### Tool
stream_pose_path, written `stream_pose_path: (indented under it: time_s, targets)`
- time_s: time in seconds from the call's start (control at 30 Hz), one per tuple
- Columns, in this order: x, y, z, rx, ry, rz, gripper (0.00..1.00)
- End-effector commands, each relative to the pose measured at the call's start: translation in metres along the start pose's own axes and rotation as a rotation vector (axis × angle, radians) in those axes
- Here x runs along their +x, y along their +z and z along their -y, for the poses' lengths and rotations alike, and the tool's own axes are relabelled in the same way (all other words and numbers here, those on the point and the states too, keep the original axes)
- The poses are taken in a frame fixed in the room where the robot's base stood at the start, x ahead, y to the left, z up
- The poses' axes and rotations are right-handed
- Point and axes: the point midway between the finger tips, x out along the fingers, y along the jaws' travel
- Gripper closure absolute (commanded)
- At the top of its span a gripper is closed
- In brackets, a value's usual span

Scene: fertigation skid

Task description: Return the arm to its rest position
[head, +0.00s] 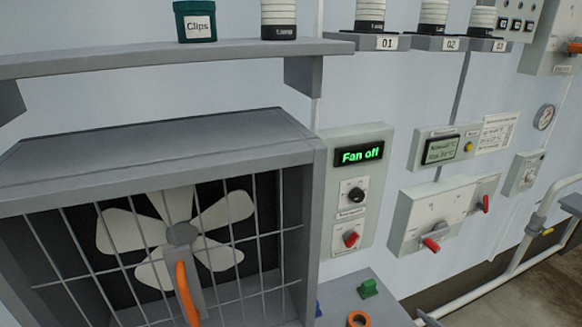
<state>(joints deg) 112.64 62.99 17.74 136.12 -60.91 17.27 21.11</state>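My gripper and arm do not show in the head view, so I cannot see the arm's pose or whether the gripper holds anything. The control panel (334,222) on the wall has a lit display (359,156) reading "Fan off" in green. Below the display are a black knob (355,195) and a red switch (351,239). The fan (181,234) sits behind a wire grille in a grey housing (170,155). An orange handle (187,294) stands in front of the grille.
A grey shelf (150,60) above holds a green "Clips" tub (195,21) and a striped container (278,18). A ledge below the panel carries a green block (368,288) and an orange ring (359,319). A grey box with red levers (428,217) and white pipes (515,262) are at right.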

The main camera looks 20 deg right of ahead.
Motion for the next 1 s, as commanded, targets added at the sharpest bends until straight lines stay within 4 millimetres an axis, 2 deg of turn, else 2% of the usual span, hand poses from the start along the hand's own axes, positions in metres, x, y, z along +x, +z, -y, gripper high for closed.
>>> stream_pose_path:
  time_s: [0.27, 0.47, 0.63, 0.8, 0.9, 1.0]
  targets:
    - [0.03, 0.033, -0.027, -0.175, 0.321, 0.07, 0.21]
    - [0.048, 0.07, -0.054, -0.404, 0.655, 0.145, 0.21]
    - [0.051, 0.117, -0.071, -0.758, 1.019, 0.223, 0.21]
    - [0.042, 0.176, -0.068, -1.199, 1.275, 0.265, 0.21]
    - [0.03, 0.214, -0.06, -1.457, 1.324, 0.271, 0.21]
    - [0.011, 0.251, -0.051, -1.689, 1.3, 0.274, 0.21]
